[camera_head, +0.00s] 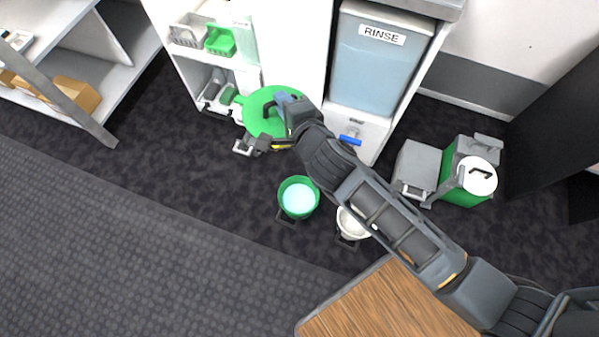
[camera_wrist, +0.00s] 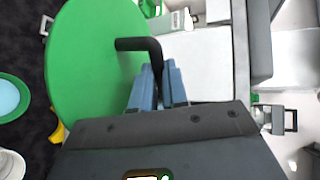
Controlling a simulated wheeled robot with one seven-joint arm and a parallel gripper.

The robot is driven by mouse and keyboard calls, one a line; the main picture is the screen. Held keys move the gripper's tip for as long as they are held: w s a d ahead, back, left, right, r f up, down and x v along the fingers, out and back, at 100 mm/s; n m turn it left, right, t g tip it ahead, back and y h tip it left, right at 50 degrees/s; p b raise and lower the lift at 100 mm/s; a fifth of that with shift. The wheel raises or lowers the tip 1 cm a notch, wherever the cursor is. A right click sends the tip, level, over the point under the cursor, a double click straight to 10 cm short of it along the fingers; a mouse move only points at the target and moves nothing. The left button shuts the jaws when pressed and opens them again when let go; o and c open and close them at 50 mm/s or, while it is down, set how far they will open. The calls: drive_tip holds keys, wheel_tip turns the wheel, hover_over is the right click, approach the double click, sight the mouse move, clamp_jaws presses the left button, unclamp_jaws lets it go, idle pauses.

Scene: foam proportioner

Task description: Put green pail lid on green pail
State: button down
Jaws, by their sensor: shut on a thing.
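The green pail lid (camera_head: 259,122) is a round green disc with a dark bent handle, held up by my gripper (camera_head: 283,98). In the wrist view, my gripper (camera_wrist: 158,88) has its blue fingers shut on the dark handle of the lid (camera_wrist: 95,60). The green pail (camera_head: 298,197) stands open on the dark floor, with pale blue liquid inside. It lies below and slightly right of the lid in the head view, apart from it. The pail (camera_wrist: 10,98) also shows at the left edge of the wrist view.
A white pail (camera_head: 351,222) stands right of the green pail, partly behind my arm. A RINSE tank (camera_head: 378,62) and a white shelf unit (camera_head: 248,68) stand behind. A wooden top (camera_head: 385,305) is at the front. Dark floor left of the green pail is clear.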

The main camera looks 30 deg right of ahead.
drive_tip(key=w+d+f+m+g+h+b, duration=0.1)
drive_tip(key=w+d+f+m+h+b, duration=0.1)
drive_tip(key=f+b, duration=0.9)
drive_tip(key=w+d+f+m+h+b, duration=0.1)
drive_tip(key=f+h+b, duration=0.1)
drive_tip(key=f+b, duration=1)
drive_tip(key=s+f+n+y+b, duration=0.1)
drive_tip(key=s+f+b, duration=0.1)
drive_tip(key=f, duration=1.1)
drive_tip(key=s+a+f+n+y+b, duration=0.1)
drive_tip(key=s+f, duration=0.4)
drive_tip(key=f, duration=0.9)
drive_tip(key=shift+a+f+n+t+b, duration=0.3)
drive_tip(key=shift+n+t+b, duration=0.15)
drive_tip(key=shift+b, duration=0.7)
drive_tip(key=shift+s+f+b, duration=0.15)
drive_tip(key=shift+f+b, duration=0.3)
drive_tip(key=shift+f, duration=0.05)
drive_tip(key=c, duration=1.4)
unclamp_jaws()
